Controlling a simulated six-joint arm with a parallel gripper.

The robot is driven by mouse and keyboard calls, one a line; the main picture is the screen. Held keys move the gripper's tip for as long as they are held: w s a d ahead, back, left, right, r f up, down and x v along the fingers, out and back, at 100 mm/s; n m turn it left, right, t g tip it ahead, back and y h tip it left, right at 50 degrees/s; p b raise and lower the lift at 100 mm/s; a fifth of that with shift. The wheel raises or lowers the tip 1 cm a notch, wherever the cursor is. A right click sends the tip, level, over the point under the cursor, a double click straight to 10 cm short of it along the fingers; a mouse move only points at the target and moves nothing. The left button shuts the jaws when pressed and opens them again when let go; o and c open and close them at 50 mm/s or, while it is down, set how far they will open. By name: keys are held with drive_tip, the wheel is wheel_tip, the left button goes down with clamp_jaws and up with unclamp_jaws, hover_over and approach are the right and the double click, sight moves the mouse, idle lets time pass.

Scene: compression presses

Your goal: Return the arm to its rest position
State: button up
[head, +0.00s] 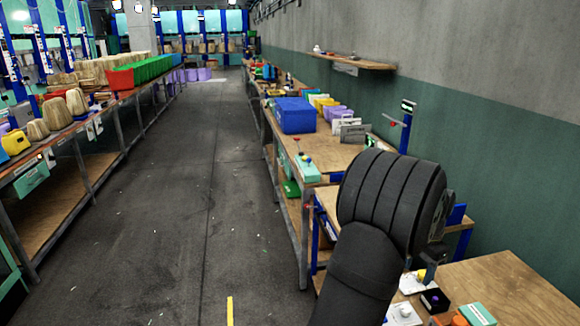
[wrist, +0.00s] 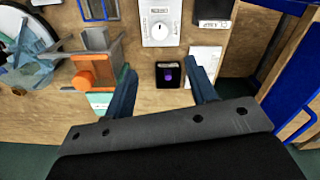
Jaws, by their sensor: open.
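My gripper (wrist: 162,72) is open and empty in the wrist view, its two blue-grey fingers spread apart. Between the fingertips, a small black box with a purple button (wrist: 168,75) shows on the wooden bench. That box is also in the head view (head: 434,299), at the lower right. My dark arm bends over the bench in the head view and hides most of the gripper there. The height of the fingers above the bench is hard to tell.
A white panel with a knob (wrist: 160,22) lies beyond the black box. An orange block (wrist: 92,72) by a grey fixture stands left of the fingers. Blue frame bars (wrist: 297,90) are at the right. A blue crate (head: 296,115) sits on the farther bench; the aisle floor (head: 200,220) is clear.

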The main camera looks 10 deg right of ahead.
sight(406, 308)
wheel_tip(406, 308, down, 14)
drive_tip(key=shift+f, duration=0.2)
idle(0.4)
wheel_tip(406, 308, up, 17)
wheel_tip(406, 308, down, 18)
drive_tip(key=shift+r, duration=0.25)
drive_tip(key=shift+r+n, duration=0.25)
drive_tip(key=shift+n, duration=0.65)
drive_tip(key=n, duration=1)
drive_tip(key=shift+n, duration=2.7)
